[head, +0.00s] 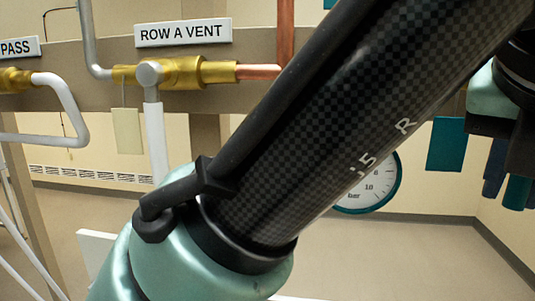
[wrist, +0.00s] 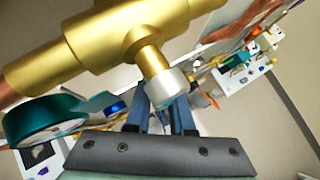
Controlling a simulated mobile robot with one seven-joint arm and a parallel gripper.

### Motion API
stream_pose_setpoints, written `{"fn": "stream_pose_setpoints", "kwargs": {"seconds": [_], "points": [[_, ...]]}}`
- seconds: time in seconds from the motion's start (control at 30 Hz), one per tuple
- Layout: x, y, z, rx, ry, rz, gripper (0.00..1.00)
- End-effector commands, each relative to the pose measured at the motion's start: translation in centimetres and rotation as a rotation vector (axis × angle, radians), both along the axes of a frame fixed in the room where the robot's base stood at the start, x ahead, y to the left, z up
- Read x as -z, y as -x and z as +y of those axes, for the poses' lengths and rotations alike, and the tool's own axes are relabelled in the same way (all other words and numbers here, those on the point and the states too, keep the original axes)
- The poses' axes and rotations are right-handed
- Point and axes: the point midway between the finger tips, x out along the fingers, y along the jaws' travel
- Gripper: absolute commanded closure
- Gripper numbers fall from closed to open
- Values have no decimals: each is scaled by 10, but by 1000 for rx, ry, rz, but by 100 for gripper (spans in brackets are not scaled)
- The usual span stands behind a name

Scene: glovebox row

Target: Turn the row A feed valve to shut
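No label for the row A feed valve is readable in either view. In the wrist view a large brass valve body (wrist: 125,35) fills the upper left, with a short stem ending in a silver-grey cap (wrist: 170,88). I cannot tell if this is the feed valve. My gripper (wrist: 165,118) shows two blue fingers with a gap between them, just below the cap in the picture; contact cannot be told. In the head view my gripper (head: 506,188) is at the right edge, partly cut off, with no valve visible at it.
A brass valve (head: 185,72) under the "ROW A VENT" sign (head: 183,32) is at upper left. Another brass valve (head: 14,80) has a sign (head: 18,47) ending in "PASS". A round gauge (head: 372,188) and a teal plate (head: 446,143) show beyond my arm, which hides the centre.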

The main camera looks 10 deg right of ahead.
Motion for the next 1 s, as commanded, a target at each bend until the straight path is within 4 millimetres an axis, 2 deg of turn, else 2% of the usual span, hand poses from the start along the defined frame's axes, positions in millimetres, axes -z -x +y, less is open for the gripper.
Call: {"fn": "stream_pose_setpoints", "kwargs": {"seconds": [0.47, 1.0], "points": [[-5, 4, 5, -3, 1, 1, 69], [-77, 50, 58, -6, 1, -1, 69]]}}
